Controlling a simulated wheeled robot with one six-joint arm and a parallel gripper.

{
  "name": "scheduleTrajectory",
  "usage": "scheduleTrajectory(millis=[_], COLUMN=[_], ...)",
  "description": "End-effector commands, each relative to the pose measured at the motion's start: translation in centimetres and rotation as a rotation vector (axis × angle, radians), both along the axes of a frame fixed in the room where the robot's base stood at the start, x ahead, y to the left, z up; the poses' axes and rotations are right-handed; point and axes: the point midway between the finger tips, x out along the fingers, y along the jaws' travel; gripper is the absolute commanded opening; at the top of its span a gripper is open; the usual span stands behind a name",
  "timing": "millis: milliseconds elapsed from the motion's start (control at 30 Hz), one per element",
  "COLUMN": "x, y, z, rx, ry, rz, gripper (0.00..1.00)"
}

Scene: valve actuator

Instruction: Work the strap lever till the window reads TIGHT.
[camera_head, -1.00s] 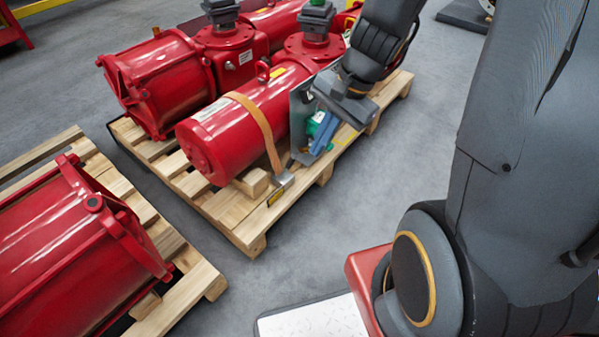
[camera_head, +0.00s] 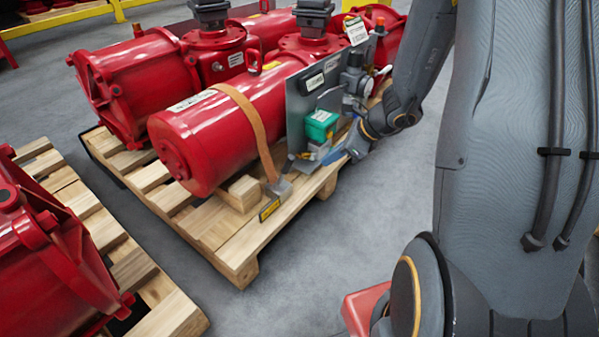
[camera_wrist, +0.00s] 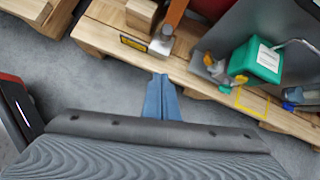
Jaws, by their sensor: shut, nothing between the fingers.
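An orange strap (camera_head: 253,122) runs over the red cylinder of the actuator (camera_head: 215,130) down to a grey metal strap fitting (camera_head: 277,188) at the pallet's edge. The fitting also shows in the wrist view (camera_wrist: 161,46), with the strap (camera_wrist: 175,14) above it. A small black plate with a yellow border (camera_head: 269,209) sits beside the fitting, also in the wrist view (camera_wrist: 134,43); its text is too small to read. My gripper (camera_head: 340,153) has blue fingers, shut and empty, to the right of the fitting. In the wrist view its tips (camera_wrist: 160,77) are below the fitting and apart from it.
A grey panel (camera_head: 298,108) with a green box (camera_head: 321,124) stands upright on the wooden pallet (camera_head: 225,232), close to my gripper. Another pallet (camera_head: 160,297) with a red actuator is at lower left. Grey floor (camera_head: 345,225) is clear in front of the pallet.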

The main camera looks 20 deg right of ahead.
Motion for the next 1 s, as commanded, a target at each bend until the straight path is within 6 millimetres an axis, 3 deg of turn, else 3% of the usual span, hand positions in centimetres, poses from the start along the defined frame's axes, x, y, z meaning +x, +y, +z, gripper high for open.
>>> scheduleTrajectory(millis=[467,1000], x=[0.4,4.4], y=[0.1,3.7], z=[-0.6,-8.3], rx=[0.003,0.002], ry=[0.001,0.0], rz=[-0.008,-0.006], gripper=[0.0,0.0])
